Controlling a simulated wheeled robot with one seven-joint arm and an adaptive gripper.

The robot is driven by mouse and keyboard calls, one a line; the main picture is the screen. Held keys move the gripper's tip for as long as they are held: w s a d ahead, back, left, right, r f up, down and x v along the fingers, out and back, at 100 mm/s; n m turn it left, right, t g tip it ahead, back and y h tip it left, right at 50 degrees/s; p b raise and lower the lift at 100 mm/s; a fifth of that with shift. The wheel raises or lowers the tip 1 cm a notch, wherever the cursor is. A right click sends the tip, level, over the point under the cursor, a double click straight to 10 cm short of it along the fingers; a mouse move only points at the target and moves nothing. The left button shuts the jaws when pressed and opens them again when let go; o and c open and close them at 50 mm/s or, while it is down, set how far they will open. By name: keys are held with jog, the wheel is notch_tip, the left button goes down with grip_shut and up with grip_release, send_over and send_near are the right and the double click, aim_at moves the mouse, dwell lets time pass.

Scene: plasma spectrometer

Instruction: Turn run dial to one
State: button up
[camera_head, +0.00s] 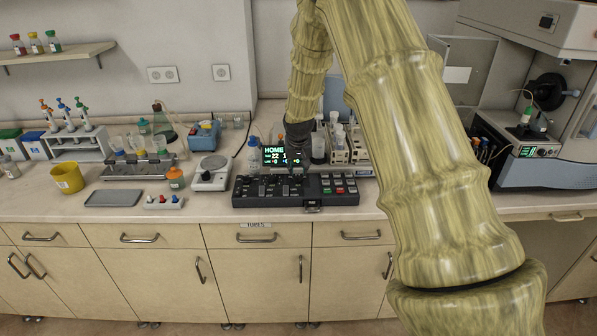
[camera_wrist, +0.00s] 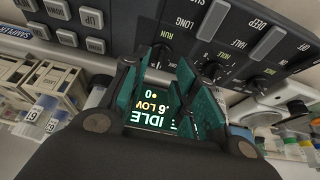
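The black control panel (camera_head: 245,193) lies on the bench in the head view, with my gripper (camera_head: 293,172) low over its middle. In the wrist view the panel appears upside down. The RUN label (camera_wrist: 164,35) is there, with the dark run dial (camera_wrist: 159,54) beside it. My gripper's two teal fingers (camera_wrist: 171,64) are spread apart, with the run dial between or just beyond their tips. I cannot tell whether they touch it. The dial's pointer setting cannot be made out.
A lit display (camera_head: 273,156) stands behind the panel, partly hidden by my gripper. Other dark dials (camera_wrist: 212,70) sit close to the right finger. A white balance (camera_head: 211,174) is left of the panel, and a tube rack (camera_head: 340,155) is behind it. The bench's front edge is clear.

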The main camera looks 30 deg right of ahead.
aim_at(298, 177)
jog(key=shift+p+x, duration=0.65)
jog(key=shift+x, duration=1.8)
grip_shut()
